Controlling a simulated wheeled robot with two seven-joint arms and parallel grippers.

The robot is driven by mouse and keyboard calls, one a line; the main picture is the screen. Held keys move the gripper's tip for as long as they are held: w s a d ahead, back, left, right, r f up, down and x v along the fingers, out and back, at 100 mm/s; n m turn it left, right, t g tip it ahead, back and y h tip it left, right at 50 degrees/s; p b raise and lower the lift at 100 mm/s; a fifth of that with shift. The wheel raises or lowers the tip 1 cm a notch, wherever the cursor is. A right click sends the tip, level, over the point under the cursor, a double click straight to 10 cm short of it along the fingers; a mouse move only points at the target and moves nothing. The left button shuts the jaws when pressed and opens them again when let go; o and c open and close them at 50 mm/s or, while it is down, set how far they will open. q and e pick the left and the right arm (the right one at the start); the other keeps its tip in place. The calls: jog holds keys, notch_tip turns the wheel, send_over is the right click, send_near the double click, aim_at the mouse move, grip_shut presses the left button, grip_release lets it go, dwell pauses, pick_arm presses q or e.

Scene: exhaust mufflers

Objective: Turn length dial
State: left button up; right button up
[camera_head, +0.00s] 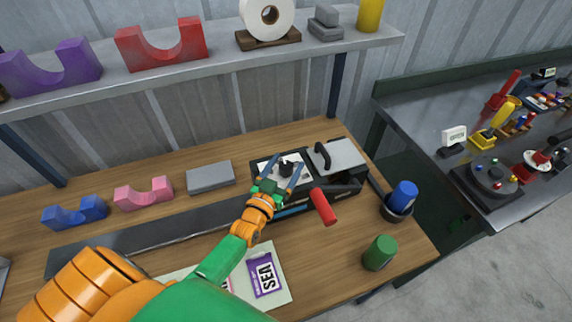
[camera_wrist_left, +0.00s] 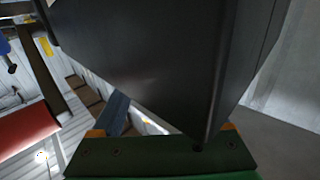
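The black machine (camera_head: 332,185) stands on the wooden bench, with a white dial plate (camera_head: 266,168) on its top left part. A small black dial knob (camera_head: 286,168) stands on that plate. My left gripper (camera_head: 287,163) is over the plate, its two blue fingers spread apart on either side of the knob. I cannot tell whether either finger touches the knob. In the left wrist view a large dark surface fills much of the picture, and the knob cannot be made out. My right gripper is not in view.
A red handle (camera_head: 324,207) sticks out at the machine's front. A blue cylinder (camera_head: 403,194) in a dark cup and a green cylinder (camera_head: 380,252) stand to the right. A grey block (camera_head: 210,177) and pink cradle (camera_head: 144,193) lie left. A shelf (camera_head: 200,66) hangs above.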

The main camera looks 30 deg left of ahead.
aim_at(283, 171)
pick_arm(q)
jog(key=shift+s, duration=0.15)
jog(key=s, duration=0.7)
jog(key=shift+d, duration=0.2)
jog(key=shift+w, duration=0.1)
